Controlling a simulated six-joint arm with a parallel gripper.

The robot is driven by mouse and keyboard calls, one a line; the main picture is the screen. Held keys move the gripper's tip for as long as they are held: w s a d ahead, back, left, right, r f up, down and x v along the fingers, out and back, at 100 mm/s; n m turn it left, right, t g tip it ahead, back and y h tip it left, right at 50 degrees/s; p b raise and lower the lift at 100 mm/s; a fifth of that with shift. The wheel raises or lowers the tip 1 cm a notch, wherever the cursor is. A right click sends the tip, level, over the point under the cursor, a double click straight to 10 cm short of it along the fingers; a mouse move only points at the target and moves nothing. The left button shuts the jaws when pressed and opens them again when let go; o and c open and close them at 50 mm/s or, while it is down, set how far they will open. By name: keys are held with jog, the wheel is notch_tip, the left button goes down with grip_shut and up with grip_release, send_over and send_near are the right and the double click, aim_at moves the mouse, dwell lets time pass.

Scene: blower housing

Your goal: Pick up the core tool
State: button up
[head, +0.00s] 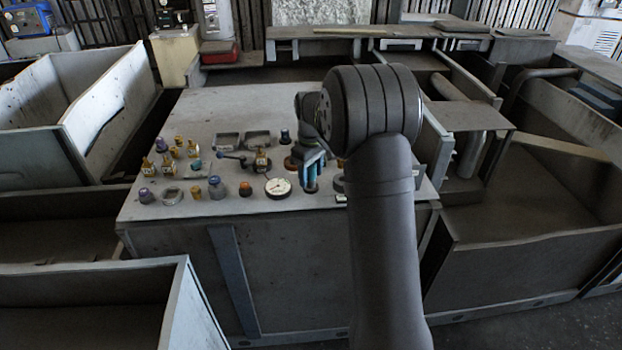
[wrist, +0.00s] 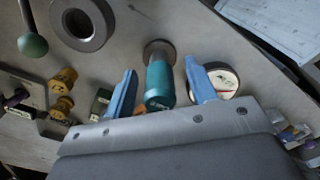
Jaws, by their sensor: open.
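A teal cylinder with a dark round end, which looks like the core tool (wrist: 160,84), is in the wrist view between the two blue fingers of my gripper (wrist: 160,66). The fingers are open, with a visible gap on each side of the cylinder. Its near end is partly hidden by my gripper body. In the head view my gripper (head: 311,184) points down over the front right part of the grey worktop (head: 230,110). The tool is hard to separate from the blue fingers there.
A white-faced dial (head: 278,187) lies left of my gripper; it is close to the right finger in the wrist view (wrist: 224,80). A thick grey ring (wrist: 82,24), a green ball knob (wrist: 33,46) and yellow fittings (wrist: 63,82) are nearby. The worktop's back is clear.

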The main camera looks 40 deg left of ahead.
jog(key=c, duration=1.1)
